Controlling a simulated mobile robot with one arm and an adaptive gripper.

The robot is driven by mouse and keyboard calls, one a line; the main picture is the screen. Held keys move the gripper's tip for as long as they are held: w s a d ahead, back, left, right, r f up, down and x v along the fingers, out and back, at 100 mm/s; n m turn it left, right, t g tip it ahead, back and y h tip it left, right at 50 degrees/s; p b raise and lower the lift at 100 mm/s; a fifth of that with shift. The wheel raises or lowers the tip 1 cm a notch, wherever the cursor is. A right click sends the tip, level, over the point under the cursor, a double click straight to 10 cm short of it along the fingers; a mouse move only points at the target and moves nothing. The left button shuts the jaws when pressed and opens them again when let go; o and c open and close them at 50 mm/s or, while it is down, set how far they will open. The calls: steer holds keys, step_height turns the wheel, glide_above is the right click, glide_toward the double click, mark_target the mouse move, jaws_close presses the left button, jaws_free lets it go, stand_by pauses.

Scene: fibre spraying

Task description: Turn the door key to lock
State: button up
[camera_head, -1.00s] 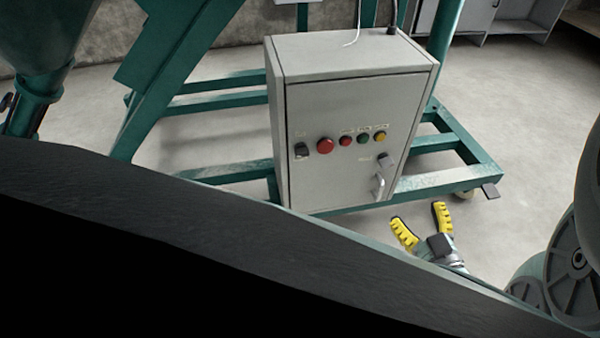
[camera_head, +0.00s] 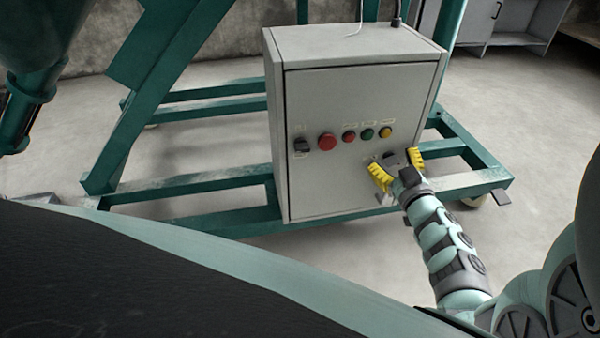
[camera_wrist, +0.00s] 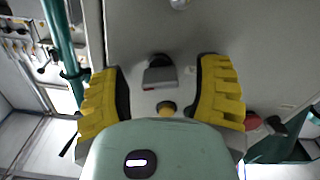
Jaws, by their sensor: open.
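The grey control box (camera_head: 340,95) has a closed front door, facing me. The dark door key or lock knob (camera_wrist: 158,70) shows in the wrist view on the door, between my yellow fingers and a little ahead of them. I cannot tell its exact turn. My gripper (camera_head: 396,170) is in front of the door's lower right part, fingers spread apart, holding nothing. In the head view it largely hides the key and the silver door handle. The handle (camera_wrist: 180,4) shows at the top edge of the wrist view.
A black switch (camera_head: 301,146), a large red button (camera_head: 326,142) and smaller red, green and yellow buttons sit in a row on the door. The yellow button (camera_wrist: 166,108) is close to my fingers in the wrist view. A green steel frame (camera_head: 200,190) stands around the box.

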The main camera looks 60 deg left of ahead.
steer(key=shift+a, duration=0.35)
steer(key=shift+d, duration=0.1)
jaws_close()
stand_by(0.3)
